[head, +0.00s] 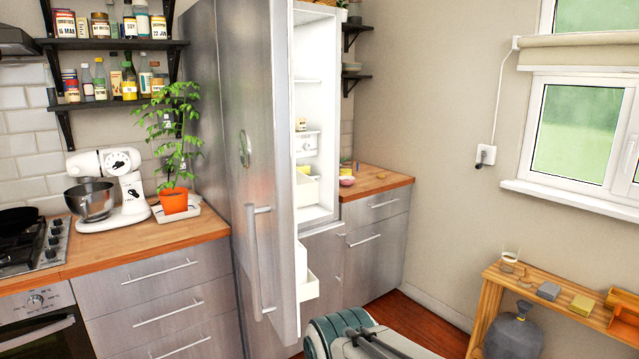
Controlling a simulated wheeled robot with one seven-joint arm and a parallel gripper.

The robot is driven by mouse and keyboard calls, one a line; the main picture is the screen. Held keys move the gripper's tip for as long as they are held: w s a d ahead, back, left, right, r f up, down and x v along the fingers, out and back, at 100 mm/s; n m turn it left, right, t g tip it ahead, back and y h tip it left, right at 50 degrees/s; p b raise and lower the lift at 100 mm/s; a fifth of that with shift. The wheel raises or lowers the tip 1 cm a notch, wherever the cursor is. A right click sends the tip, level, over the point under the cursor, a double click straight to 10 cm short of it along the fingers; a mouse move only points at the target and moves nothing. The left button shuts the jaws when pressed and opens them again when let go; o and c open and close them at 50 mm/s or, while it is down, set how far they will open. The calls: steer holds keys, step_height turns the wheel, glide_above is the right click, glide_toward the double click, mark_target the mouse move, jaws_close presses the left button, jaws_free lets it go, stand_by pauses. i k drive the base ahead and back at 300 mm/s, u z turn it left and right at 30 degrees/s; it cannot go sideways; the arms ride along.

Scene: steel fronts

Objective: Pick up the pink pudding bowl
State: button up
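A small pink bowl (347,181) sits on the wooden counter (385,181) to the right of the fridge, near the counter's left end. It is small in the picture, and I see nothing clearly inside it. A small yellow item (345,170) is just behind it. Part of my own arm shows at the bottom middle, well in front of and below the bowl. My gripper's fingers are not in view.
The tall steel fridge door (235,130) stands open, left of the bowl, with a long handle (256,260). A low wooden bench (540,290) with small items stands at the right, a water jug (513,335) beneath it. Reddish floor shows between counter and bench.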

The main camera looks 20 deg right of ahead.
mark_target(347, 182)
steer(key=z, duration=0.7)
steer(key=i, duration=1.15)
steer(key=z, duration=0.5)
steer(key=i, duration=1.5)
steer(key=u, duration=0.95)
steer(key=i, duration=1)
steer(key=u, duration=0.1)
